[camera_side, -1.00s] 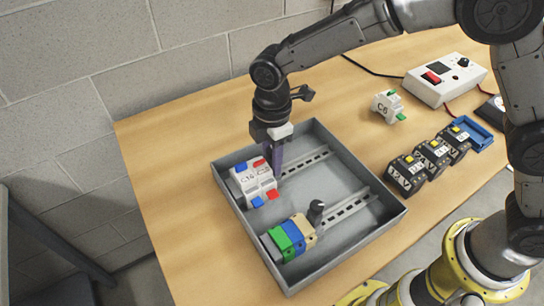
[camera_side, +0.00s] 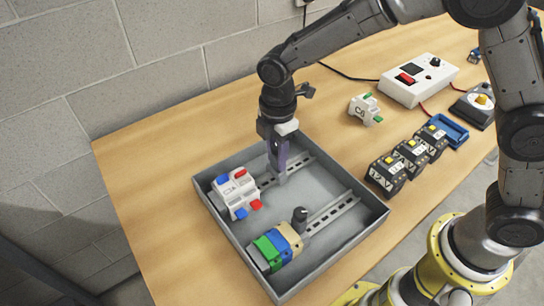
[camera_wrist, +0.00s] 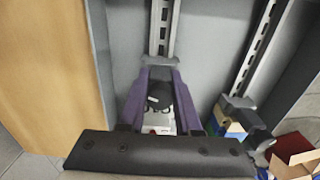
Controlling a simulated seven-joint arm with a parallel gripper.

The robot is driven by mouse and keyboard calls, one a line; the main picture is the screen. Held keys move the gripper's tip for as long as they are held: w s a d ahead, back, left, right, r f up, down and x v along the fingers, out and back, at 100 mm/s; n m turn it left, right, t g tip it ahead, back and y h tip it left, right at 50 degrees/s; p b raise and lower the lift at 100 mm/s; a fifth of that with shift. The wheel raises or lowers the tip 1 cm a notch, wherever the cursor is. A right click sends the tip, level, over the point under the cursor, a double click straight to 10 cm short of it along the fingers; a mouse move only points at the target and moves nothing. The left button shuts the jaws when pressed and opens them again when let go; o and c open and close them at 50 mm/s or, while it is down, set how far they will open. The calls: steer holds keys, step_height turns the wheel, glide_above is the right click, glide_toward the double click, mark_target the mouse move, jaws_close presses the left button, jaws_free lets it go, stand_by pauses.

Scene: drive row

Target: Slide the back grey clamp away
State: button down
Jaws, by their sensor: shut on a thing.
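The grey tray (camera_side: 348,237) holds two slotted metal rails. On the back rail (camera_side: 297,163) sit white modules (camera_side: 236,193) with blue and red levers. My gripper (camera_side: 281,174) points down over this rail, right of the modules, with its purple fingers shut on the back grey clamp. The clamp is mostly hidden by the fingers in the side view; its grey part (camera_wrist: 160,62) shows across the rail in the wrist view. A short gap with bare rail lies between the clamp and the modules. A front clamp (camera_side: 299,217) stands beside the green, blue and beige blocks (camera_side: 277,246).
The back rail is bare to the right of my gripper. The front rail (camera_side: 332,213) is bare right of its clamp. Outside the tray are a loose white C6 module (camera_side: 363,108), dark modules (camera_side: 386,174), a blue holder (camera_side: 449,132) and a white switch box (camera_side: 420,80).

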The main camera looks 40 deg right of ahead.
steer(key=c, duration=0.6)
jaws_free()
step_height(320, 180, up, 14)
